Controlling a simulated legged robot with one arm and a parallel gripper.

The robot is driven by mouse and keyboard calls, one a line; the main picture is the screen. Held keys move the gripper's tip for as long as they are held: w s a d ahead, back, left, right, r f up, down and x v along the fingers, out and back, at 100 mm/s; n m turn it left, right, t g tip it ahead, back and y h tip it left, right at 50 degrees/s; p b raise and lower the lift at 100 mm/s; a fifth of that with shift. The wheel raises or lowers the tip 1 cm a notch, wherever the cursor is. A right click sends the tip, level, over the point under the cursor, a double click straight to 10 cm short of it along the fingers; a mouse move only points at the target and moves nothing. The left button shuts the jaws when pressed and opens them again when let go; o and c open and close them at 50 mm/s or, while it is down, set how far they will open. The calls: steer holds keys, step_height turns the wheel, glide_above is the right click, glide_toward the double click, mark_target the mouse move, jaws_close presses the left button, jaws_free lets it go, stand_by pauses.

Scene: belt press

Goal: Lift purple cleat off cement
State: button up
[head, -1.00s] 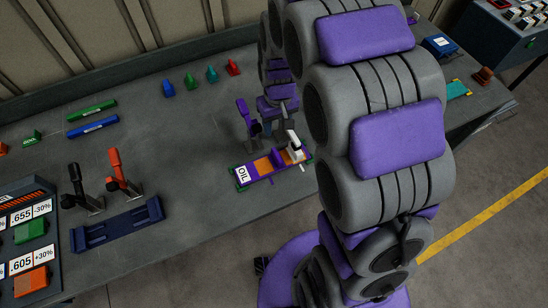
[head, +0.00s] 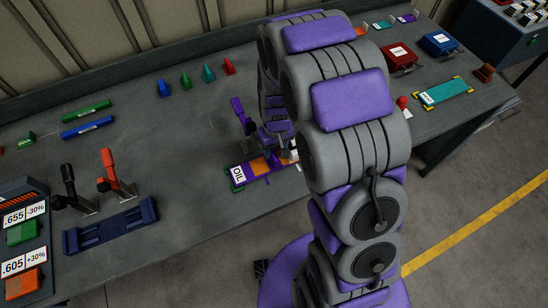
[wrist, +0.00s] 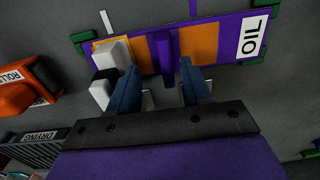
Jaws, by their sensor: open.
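The purple cleat (wrist: 163,50) is an upright purple bar across the middle of a purple board (wrist: 213,42), with orange patches on both sides of it and a white OIL label at one end. The orange may be the cement; I cannot tell. In the head view the board (head: 257,178) lies on the bench and my arm largely hides the cleat. My gripper (wrist: 160,84) is open, with its two dark blue fingers apart. In the wrist view the cleat's near end lies between the fingertips, with a gap showing on each side.
A white block (wrist: 115,51) and a black part stand close beside the left finger. A purple-handled tool (head: 239,112) stands behind the board. Black (head: 68,182) and orange-red (head: 112,172) handled tools and a navy tray (head: 110,228) are left. Bench between is mostly clear.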

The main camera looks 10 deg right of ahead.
mark_target(273, 154)
steer(key=f, duration=0.3)
steer(key=shift+a+f+b, duration=0.3)
steer(key=shift+a+b, duration=0.05)
steer(key=shift+a, duration=0.4)
steer(key=shift+d, duration=0.45)
steer(key=c, duration=0.5)
steer(key=shift+s, duration=0.1)
jaws_close()
